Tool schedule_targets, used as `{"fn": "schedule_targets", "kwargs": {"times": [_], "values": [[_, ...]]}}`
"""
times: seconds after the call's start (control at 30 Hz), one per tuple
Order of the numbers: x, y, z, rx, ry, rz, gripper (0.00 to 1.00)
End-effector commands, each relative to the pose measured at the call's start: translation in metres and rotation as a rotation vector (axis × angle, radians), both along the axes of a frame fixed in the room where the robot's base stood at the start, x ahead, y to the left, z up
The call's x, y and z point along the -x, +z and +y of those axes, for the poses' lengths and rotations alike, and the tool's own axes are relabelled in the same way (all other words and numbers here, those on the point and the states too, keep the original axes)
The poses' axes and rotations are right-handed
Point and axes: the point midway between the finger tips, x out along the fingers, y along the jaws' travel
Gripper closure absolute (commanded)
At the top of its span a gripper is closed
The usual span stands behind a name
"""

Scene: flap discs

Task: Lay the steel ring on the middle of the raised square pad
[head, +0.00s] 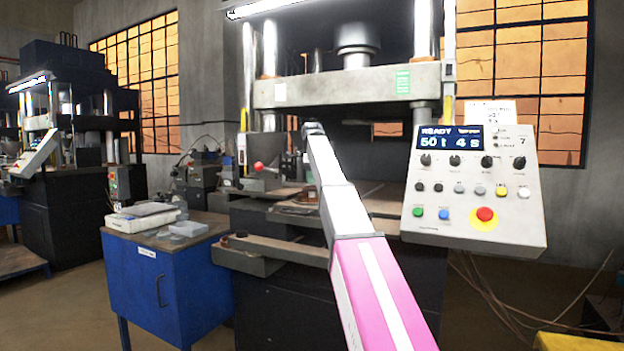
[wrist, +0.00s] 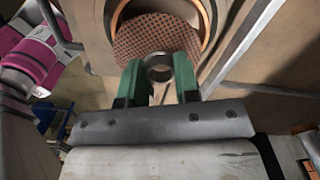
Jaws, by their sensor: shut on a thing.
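My gripper (wrist: 159,75) has two green fingers and is shut on the steel ring (wrist: 159,57), seen in the wrist view. The ring is small and grey with an open centre, and sits between the fingertips. Beyond it is a round, dark-speckled reddish-brown disc (wrist: 150,28) in a round, orange-rimmed opening; I cannot tell the gap between ring and disc. In the head view my arm reaches into the press, and the gripper and ring are hidden behind it. I cannot make out the raised square pad in either view.
The press (head: 340,88) has upright columns around my arm and a low bed. A control panel (head: 476,190) stands at the right. A blue cabinet (head: 165,285) with a tray and boxes on top stands at the left. A red-knobbed lever (head: 259,167) is left of my arm.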

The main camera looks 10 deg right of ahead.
Motion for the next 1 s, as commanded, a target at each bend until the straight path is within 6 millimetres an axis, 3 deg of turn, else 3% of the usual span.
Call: {"fn": "schedule_targets", "kwargs": {"times": [1.0], "values": [[0.000,-0.011,0.000,0.000,0.000,0.000,0.93]]}}
